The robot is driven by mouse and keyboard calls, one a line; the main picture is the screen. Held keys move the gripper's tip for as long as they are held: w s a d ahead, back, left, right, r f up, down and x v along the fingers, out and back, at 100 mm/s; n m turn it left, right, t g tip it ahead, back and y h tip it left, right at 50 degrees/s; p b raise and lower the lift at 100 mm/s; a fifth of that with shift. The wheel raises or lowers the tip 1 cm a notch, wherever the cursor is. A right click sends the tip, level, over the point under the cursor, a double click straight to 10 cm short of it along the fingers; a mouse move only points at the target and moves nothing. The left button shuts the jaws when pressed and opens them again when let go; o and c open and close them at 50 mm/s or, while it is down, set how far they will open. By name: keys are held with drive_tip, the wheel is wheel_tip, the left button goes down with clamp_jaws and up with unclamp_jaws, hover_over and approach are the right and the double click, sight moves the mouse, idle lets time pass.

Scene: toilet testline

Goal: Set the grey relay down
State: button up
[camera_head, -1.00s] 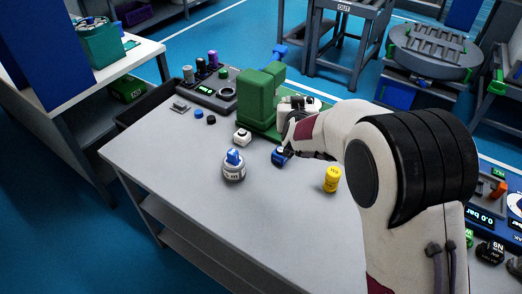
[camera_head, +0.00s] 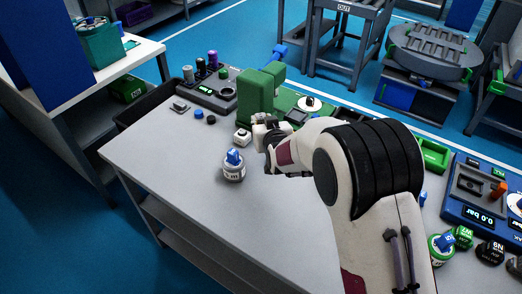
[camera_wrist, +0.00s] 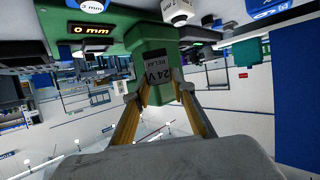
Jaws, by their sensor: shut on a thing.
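The grey relay (camera_wrist: 157,68) shows in the wrist view as a dark grey block labelled "24 V RELAY". My gripper (camera_wrist: 163,92) is shut on it, with the fingertips at its sides. A green block stands directly behind it in that view. In the head view, my gripper (camera_head: 264,138) is low over the grey table (camera_head: 190,160), just in front of the green machine (camera_head: 254,98). The relay cannot be made out there, and I cannot tell whether its underside touches anything.
A white block (camera_head: 242,137) stands close left of my gripper. A grey-white round container with a blue top (camera_head: 233,168) stands in front of it. Small blue and black caps (camera_head: 205,117) lie farther left. The table's front left is clear. My arm hides the right part.

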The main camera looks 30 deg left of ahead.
idle(0.3)
drive_tip(key=shift+f, duration=3.1)
drive_tip(key=shift+f, duration=1.85)
drive_tip(key=shift+f, duration=0.2)
drive_tip(key=o, duration=1.1)
drive_tip(key=shift+r, duration=0.2)
drive_tip(key=shift+v, duration=6)
